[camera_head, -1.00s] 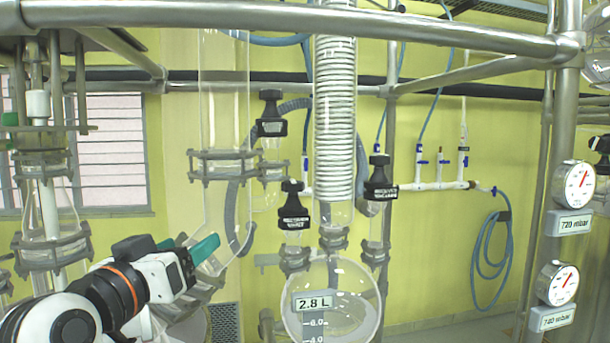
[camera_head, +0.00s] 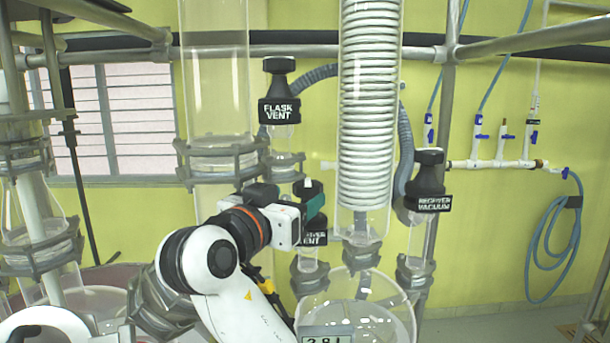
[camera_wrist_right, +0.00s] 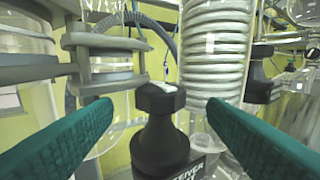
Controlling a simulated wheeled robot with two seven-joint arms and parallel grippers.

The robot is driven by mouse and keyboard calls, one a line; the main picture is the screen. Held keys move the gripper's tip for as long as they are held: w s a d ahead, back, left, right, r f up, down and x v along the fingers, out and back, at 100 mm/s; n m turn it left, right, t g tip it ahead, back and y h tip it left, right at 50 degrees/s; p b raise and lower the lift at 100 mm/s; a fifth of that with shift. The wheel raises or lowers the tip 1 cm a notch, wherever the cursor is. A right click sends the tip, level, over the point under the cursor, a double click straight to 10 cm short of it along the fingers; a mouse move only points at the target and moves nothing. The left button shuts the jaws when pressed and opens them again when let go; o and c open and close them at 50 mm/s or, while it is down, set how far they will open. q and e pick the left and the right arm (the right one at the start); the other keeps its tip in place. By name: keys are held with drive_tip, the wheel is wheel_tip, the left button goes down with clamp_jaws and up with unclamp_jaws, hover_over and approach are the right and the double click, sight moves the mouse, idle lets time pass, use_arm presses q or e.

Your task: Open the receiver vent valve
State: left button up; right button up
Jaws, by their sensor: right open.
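The receiver vent valve (camera_head: 313,238) is a black knob with a white-lettered label, partly hidden behind my right gripper in the head view. In the right wrist view, the black knob of the receiver vent valve (camera_wrist_right: 160,135) stands upright between the lines of the two green fingers, with part of its label at lower right. My right gripper (camera_head: 313,203) is open, with green fingertips at the valve's top in the head view. In the wrist view, the right gripper (camera_wrist_right: 160,115) has a finger on each side and a visible gap to the knob. My left gripper is not in view.
The flask vent valve (camera_head: 279,105) is up left and the receiver vacuum valve (camera_head: 428,190) is to the right. A glass coil condenser (camera_head: 368,110) stands just behind. A round glass receiver (camera_head: 360,305) is below. Metal rails (camera_head: 330,50) cross above.

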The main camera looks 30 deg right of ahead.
sight(302, 192)
drive_tip(key=p+x, duration=0.1)
drive_tip(key=x, duration=0.2)
drive_tip(key=shift+w+d+r+p, duration=0.1)
drive_tip(key=shift+d+r+p, duration=0.05)
drive_tip(key=shift+d+p, duration=0.2)
drive_tip(key=shift+w+d, duration=0.2)
drive_tip(key=shift+w, duration=0.05)
drive_tip(key=shift+c, duration=0.2)
drive_tip(key=c, duration=1)
drive_tip(key=shift+o, duration=0.2)
